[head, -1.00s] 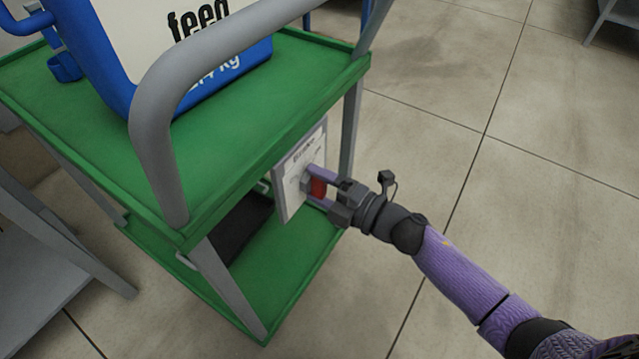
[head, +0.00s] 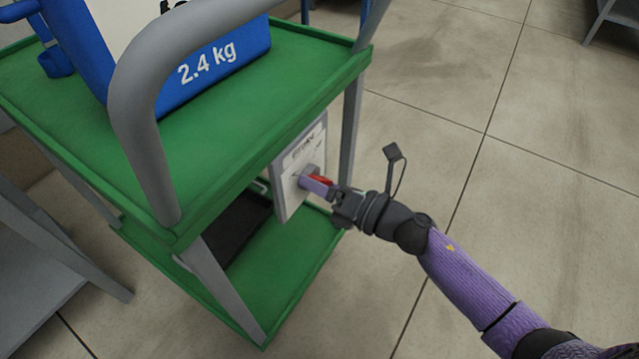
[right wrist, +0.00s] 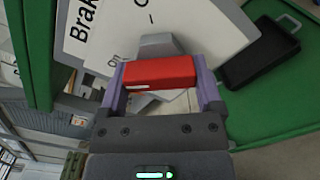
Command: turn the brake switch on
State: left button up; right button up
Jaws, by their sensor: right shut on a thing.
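The brake switch is a red handle (head: 322,181) on a grey-white panel (head: 290,165) hung below the green cart's top shelf, on its right side. My right gripper (head: 316,184) reaches it from the right and is shut on the red handle. In the right wrist view the red handle (right wrist: 158,72) lies crosswise between the two purple fingers, with a grey mount behind it. The panel (right wrist: 90,45) there shows part of the word "Brake", a small "on" beside the left finger and other marks at the top. My left gripper is out of view.
A blue and white feed container (head: 215,65) marked "2.4 kg" stands on the cart's green top shelf (head: 230,125). A thick grey cart handle (head: 135,120) rises at the front. A black case (head: 238,222) lies on the lower shelf. The floor (head: 520,200) to the right is open.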

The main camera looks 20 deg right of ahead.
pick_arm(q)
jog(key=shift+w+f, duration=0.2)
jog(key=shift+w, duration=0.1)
pick_arm(e)
jog(key=shift+f+n, duration=0.1)
jog(key=shift+n, duration=0.2)
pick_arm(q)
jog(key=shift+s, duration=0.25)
pick_arm(e)
jog(key=o, duration=0.9)
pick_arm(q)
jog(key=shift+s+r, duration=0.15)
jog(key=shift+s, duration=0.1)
pick_arm(e)
jog(key=shift+o, duration=0.7)
pick_arm(q)
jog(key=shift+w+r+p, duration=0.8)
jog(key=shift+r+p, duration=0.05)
jog(key=shift+p, duration=0.2)
pick_arm(e)
jog(key=v, duration=1)
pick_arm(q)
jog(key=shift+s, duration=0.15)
